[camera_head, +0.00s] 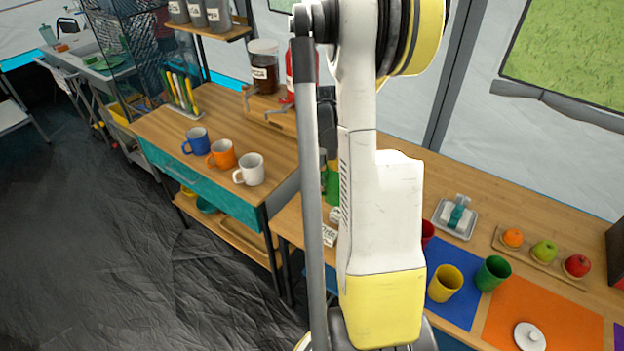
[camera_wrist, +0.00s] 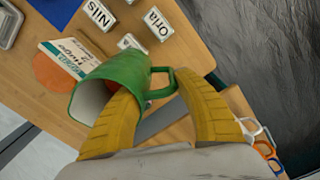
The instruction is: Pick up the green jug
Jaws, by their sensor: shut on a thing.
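The green jug (camera_wrist: 112,72) is in the wrist view, its open mouth facing the lower left and its handle toward the right. My gripper (camera_wrist: 155,88) has its two yellow fingers on either side of the handle side of the jug, and is shut on the jug. One finger overlaps the jug's mouth and wall; the exact contact is partly hidden. In the head view a strip of the green jug (camera_head: 332,186) shows behind my arm, which hides most of it. I cannot tell whether the jug touches the table.
Name cards (camera_wrist: 100,14) and a white-and-teal box (camera_wrist: 68,56) lie near the jug. Blue (camera_head: 196,141), orange (camera_head: 222,154) and white (camera_head: 249,169) mugs stand on the left counter. Yellow (camera_head: 445,283) and green (camera_head: 493,273) cups stand right of my arm.

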